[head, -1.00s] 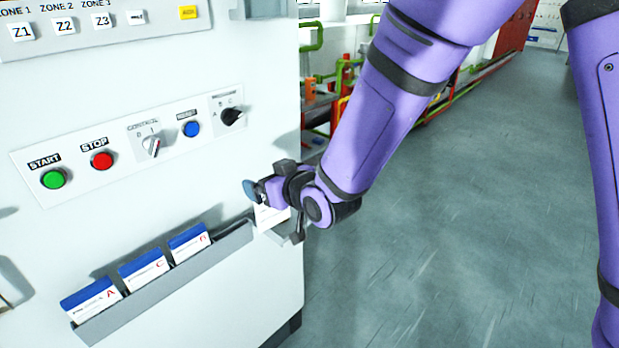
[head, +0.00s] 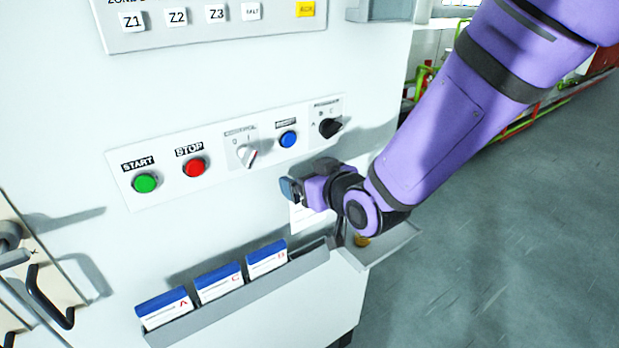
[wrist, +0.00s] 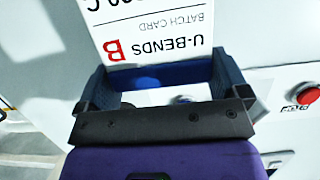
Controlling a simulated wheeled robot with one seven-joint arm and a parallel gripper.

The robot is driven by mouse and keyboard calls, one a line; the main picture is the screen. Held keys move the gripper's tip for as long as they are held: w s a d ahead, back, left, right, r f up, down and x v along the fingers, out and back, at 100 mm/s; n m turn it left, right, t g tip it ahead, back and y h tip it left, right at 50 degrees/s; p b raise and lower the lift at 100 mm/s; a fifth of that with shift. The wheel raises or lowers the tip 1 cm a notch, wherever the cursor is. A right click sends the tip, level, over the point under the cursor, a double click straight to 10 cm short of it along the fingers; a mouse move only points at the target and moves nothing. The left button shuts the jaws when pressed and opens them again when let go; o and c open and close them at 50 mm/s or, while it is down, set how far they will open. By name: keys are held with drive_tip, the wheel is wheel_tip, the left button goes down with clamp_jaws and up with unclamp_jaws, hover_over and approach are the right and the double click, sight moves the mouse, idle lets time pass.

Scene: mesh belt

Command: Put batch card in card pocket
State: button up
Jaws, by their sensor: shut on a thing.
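My gripper (head: 292,190) is in front of the white cabinet, below the blue button. It is shut on a white batch card (head: 302,216), which hangs below the fingers. In the wrist view, the batch card (wrist: 150,28) reads "U-BENDS", "BATCH CARD" and a red "B", upside down; its blue band (wrist: 165,76) is between the fingers. A long grey rack (head: 240,304) on the cabinet front holds three blue-and-white cards marked A (head: 165,308), C (head: 219,283) and B (head: 267,257). I cannot tell for certain which part is the card pocket.
Above the rack is a panel with a green START button (head: 145,183), red STOP button (head: 195,167), blue button (head: 288,139) and black knob (head: 330,127). A grey shelf (head: 385,246) with a yellow item juts out right of the rack. Open floor (head: 480,240) lies right.

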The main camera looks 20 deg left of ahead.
drive_tip(key=shift+f, duration=6.7)
drive_tip(key=o, duration=0.6)
drive_tip(key=shift+c, duration=0.2)
